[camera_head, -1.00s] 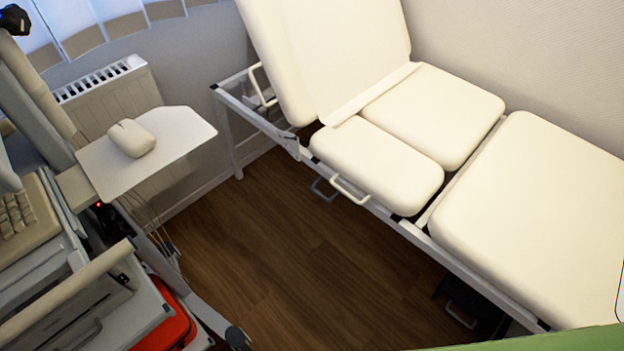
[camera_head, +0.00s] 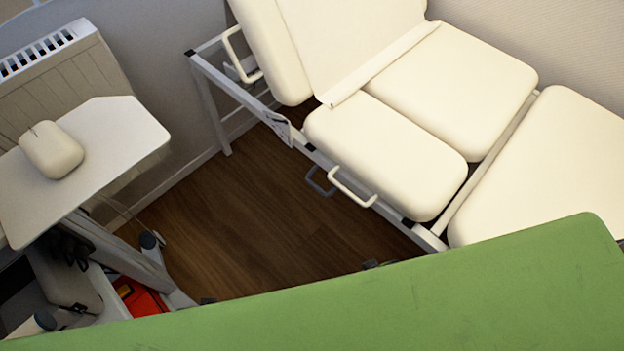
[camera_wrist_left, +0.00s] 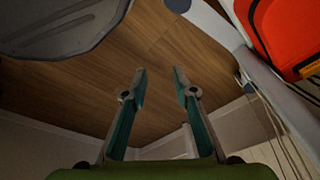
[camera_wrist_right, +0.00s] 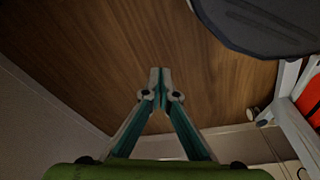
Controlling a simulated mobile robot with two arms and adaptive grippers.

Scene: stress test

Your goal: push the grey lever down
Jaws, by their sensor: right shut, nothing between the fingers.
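The grey lever (camera_head: 319,182) is a small looped handle below the side rail of the cream examination couch (camera_head: 385,150). It hangs just left of a similar white handle (camera_head: 352,188). Neither gripper shows in the head view, so their distance from the lever cannot be told. In the left wrist view my left gripper (camera_wrist_left: 159,72) is open and empty above the wooden floor. In the right wrist view my right gripper (camera_wrist_right: 160,73) is shut with nothing in it, also over floor. The lever is not recognisable in either wrist view.
A red object (camera_head: 138,299) sits low there. Wooden floor (camera_head: 245,220) lies open between cart and couch. Green hides the bottom.

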